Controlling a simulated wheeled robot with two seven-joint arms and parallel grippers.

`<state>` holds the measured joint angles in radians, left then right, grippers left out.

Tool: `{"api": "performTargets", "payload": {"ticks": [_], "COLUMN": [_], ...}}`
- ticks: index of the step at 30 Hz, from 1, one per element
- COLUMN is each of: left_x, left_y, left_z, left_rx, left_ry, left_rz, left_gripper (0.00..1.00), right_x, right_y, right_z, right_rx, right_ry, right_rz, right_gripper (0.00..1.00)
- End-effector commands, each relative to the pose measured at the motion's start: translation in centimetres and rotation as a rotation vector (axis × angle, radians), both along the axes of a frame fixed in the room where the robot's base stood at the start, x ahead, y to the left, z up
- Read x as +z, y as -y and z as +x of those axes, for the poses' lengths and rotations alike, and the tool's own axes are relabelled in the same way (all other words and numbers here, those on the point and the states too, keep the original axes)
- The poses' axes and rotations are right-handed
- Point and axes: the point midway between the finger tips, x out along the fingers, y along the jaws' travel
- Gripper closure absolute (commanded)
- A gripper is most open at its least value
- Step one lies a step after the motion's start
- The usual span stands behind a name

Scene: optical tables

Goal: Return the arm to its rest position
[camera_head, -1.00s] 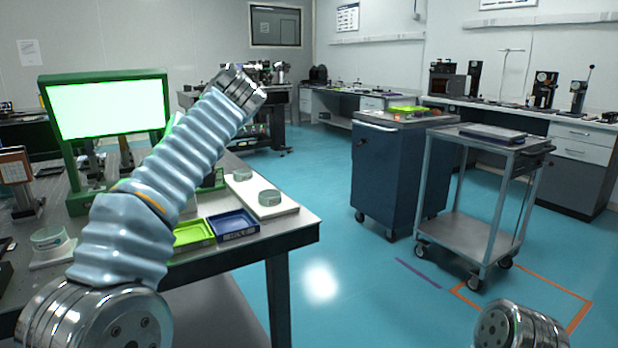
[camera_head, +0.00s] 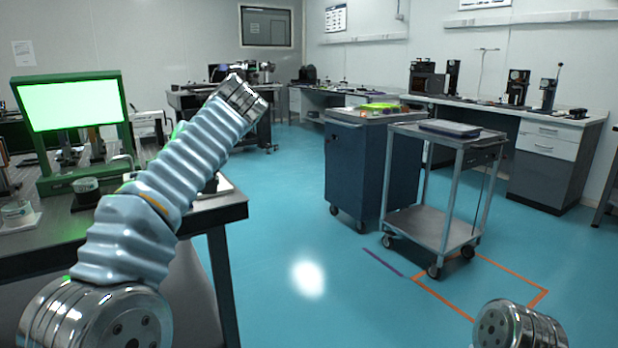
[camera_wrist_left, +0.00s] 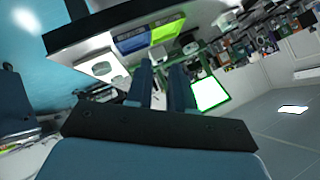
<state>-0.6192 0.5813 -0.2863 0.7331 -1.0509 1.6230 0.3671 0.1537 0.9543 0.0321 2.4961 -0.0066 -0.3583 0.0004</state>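My left arm (camera_head: 165,185) rises from the lower left of the head view, bent up and to the right over the table's edge. Its far end is a metal wrist joint, and the gripper itself does not show there. In the left wrist view, my left gripper (camera_wrist_left: 162,68) has its two dark blue fingers apart, with nothing between them. Only a metal joint of my right arm (camera_head: 515,325) shows at the lower right of the head view. My right gripper is out of sight.
A table (camera_head: 225,213) with a green-framed light panel (camera_head: 70,103) stands at left. A blue tray (camera_wrist_left: 131,41) and a green tray (camera_wrist_left: 168,31) show in the wrist view. A blue cabinet (camera_head: 355,175) and a grey cart (camera_head: 435,225) stand at right. Open floor (camera_head: 300,225) lies between.

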Motion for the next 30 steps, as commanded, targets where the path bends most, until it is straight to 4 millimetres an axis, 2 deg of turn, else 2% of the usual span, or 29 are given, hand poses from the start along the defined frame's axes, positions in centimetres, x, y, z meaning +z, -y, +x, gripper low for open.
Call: {"api": "performTargets", "payload": {"ticks": [8, 14, 17, 20, 21, 23, 24, 26, 27, 29, 30], "left_x": [-4.5, -10.4, -14.8, -20.6, -23.6, -28.1, -31.2, -35.6, -38.6, -42.8, -45.6], "left_y": [1.0, 2.4, 3.2, 4.3, 4.8, 5.7, 6.3, 7.1, 7.6, 8.5, 9.0], "left_z": [2.8, 5.5, 6.7, 7.7, 7.9, 7.8, 7.4, 6.6, 5.7, 4.1, 2.7], "left_rx": [-0.094, -0.207, -0.276, -0.36, -0.399, -0.453, -0.487, -0.531, -0.553, -0.584, -0.596], "left_ry": [-0.067, -0.147, -0.201, -0.266, -0.297, -0.341, -0.369, -0.406, -0.429, -0.459, -0.475], "left_rz": [0.001, -0.019, -0.044, -0.09, -0.117, -0.169, -0.208, -0.271, -0.318, -0.394, -0.447], "left_gripper": [0.78, 0.78, 0.78, 0.78, 0.78, 0.78, 0.78, 0.78, 0.78, 0.78, 0.78], "right_x": [0.0, 0.0, 0.0, 0.0, 0.0, 0.0, 0.0, 0.0, 0.0, 0.0, 0.0], "right_y": [0.0, 0.0, 0.0, 0.0, 0.0, 0.0, 0.0, 0.0, 0.0, 0.0, 0.0], "right_z": [0.0, 0.0, 0.0, 0.0, 0.0, 0.0, 0.0, 0.0, 0.0, 0.0, 0.0], "right_rx": [0.0, 0.0, 0.0, 0.0, 0.0, 0.0, 0.0, 0.0, 0.0, 0.0, 0.0], "right_ry": [0.0, 0.0, 0.0, 0.0, 0.0, 0.0, 0.0, 0.0, 0.0, 0.0, 0.0], "right_rz": [0.0, 0.0, 0.0, 0.0, 0.0, 0.0, 0.0, 0.0, 0.0, 0.0, 0.0], "right_gripper": [0.57, 0.57, 0.57, 0.57, 0.57, 0.57, 0.57, 0.57, 0.57, 0.57, 0.57]}}
